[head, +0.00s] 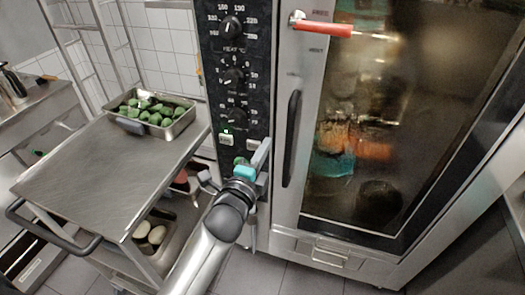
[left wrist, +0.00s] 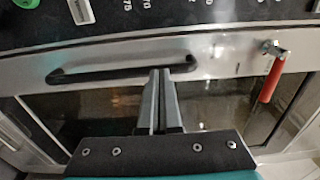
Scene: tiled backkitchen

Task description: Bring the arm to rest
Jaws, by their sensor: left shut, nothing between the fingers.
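My left gripper (head: 262,152) is in front of the oven's control panel, left of the door's black handle (head: 291,138). In the left wrist view its two fingers (left wrist: 161,90) are together with nothing between them. Their tips overlap the black handle (left wrist: 120,73) near its right end in that view; I cannot tell whether they touch it. My left arm (head: 205,250) reaches up from the bottom of the head view. My right gripper is not in view.
The oven door (head: 365,130) is shut, with a red handle (head: 320,26) at its top. Left of the control panel (head: 233,75) stands a steel cart (head: 95,175) with a tray (head: 178,130) of green vegetables. The cart's top is otherwise bare. White rounded items (head: 150,237) lie on its lower shelf.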

